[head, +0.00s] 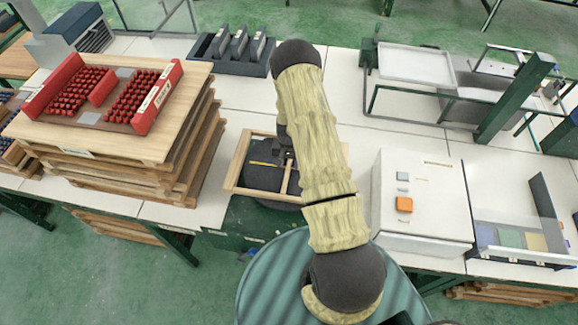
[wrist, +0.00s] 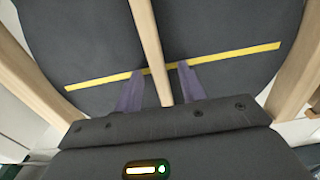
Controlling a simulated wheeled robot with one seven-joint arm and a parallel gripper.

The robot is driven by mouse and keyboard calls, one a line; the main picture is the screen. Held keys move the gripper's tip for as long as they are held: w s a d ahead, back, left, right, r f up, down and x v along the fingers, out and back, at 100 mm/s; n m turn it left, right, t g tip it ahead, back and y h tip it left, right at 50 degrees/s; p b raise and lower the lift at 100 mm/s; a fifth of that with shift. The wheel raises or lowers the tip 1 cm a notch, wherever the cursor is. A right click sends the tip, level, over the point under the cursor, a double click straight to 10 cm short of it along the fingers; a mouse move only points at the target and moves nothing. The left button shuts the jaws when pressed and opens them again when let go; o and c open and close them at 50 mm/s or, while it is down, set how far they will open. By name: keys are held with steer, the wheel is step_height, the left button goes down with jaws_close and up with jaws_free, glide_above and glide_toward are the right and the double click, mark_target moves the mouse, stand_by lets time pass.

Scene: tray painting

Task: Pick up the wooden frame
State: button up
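The wooden frame (head: 238,160) is a pale rectangle with a middle bar. It lies over a dark round surface (head: 262,172) with a yellow line, at the table's front edge. My arm hides part of its right half. In the wrist view the frame's middle bar (wrist: 148,35) runs between the two purplish fingers of my gripper (wrist: 160,68), with a gap on each side. My gripper is open and astride this bar. Its side bars show at the left and right of the wrist view. In the head view my gripper (head: 284,155) is over the frame, its fingertips hard to make out.
A stack of wooden pallets (head: 165,160) with a red tray (head: 60,88) of red pieces stands on the left. A white box (head: 420,225) with an orange button stands close on the right. A dark rack (head: 215,62) is behind. White table shows between them.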

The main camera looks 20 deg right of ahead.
mark_target(289, 164)
jaws_close()
steer(key=shift+w+r, duration=0.1)
steer(key=shift+r, duration=0.05)
steer(key=shift+r+b, duration=0.35)
steer(key=shift+r, duration=0.15)
step_height(289, 164, up, 9)
steer(key=b, duration=0.3)
steer(key=shift+f, duration=0.1)
stand_by(0.6)
